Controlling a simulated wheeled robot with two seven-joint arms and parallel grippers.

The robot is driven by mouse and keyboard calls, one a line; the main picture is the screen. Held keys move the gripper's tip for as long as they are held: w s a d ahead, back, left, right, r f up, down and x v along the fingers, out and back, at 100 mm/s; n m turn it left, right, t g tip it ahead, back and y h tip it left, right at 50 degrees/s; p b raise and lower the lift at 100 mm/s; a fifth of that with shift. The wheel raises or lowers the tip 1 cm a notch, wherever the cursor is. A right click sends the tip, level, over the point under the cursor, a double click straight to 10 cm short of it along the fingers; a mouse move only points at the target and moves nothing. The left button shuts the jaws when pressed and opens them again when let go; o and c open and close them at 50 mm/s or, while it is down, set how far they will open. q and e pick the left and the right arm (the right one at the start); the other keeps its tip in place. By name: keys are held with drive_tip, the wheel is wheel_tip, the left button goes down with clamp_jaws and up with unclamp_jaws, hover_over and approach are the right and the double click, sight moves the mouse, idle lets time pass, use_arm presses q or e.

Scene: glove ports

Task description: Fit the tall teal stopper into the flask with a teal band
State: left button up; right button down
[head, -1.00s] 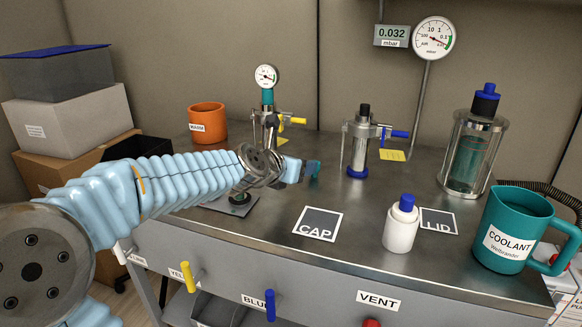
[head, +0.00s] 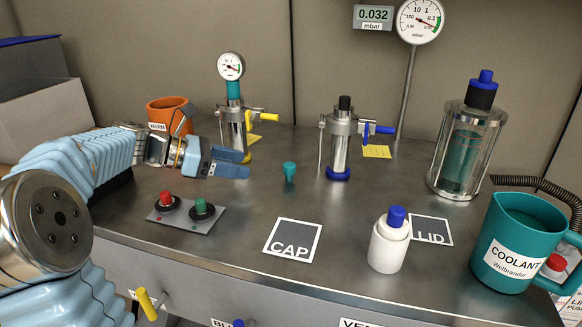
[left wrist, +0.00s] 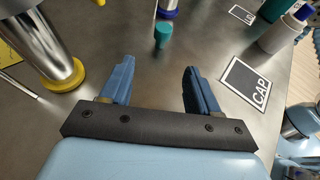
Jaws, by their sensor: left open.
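A teal stopper (head: 290,171), wider at the top, stands on the metal bench. It also shows in the left wrist view (left wrist: 162,35), ahead of the fingers. My left gripper (head: 246,163) is open and empty, to the left of the stopper and apart from it. Its two blue fingers (left wrist: 160,68) are spread in the left wrist view. A clamped metal column with a teal section (head: 233,90) below a gauge stands behind the gripper. A glass vessel (head: 466,150) with a teal interior and black-and-blue top stands at right. I cannot tell which is the teal-banded flask. My right gripper is out of view.
A button box (head: 187,213) lies below my left gripper. A blue-based metal column (head: 338,150) stands behind the stopper. The CAP square (head: 292,238) is empty; a white bottle (head: 390,243) and teal COOLANT mug (head: 512,240) stand to its right.

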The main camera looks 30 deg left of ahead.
sight(290, 171)
use_arm(q)
drive_tip(key=x, duration=0.7)
drive_tip(key=shift+w+d+f, duration=0.1)
drive_tip(key=shift+w+d, duration=0.1)
drive_tip(key=shift+d, duration=0.05)
drive_tip(key=shift+r+x, duration=0.15)
drive_tip(key=shift+x, duration=1.25)
drive_tip(key=shift+r+x, duration=0.15)
drive_tip(key=shift+x, duration=1.25)
drive_tip(key=shift+d, duration=0.1)
drive_tip(key=c, duration=1.1)
drive_tip(key=shift+r, duration=0.1)
wheel_tip(290, 171, up, 18)
drive_tip(key=p, duration=0.3)
drive_tip(key=shift+p, duration=0.4)
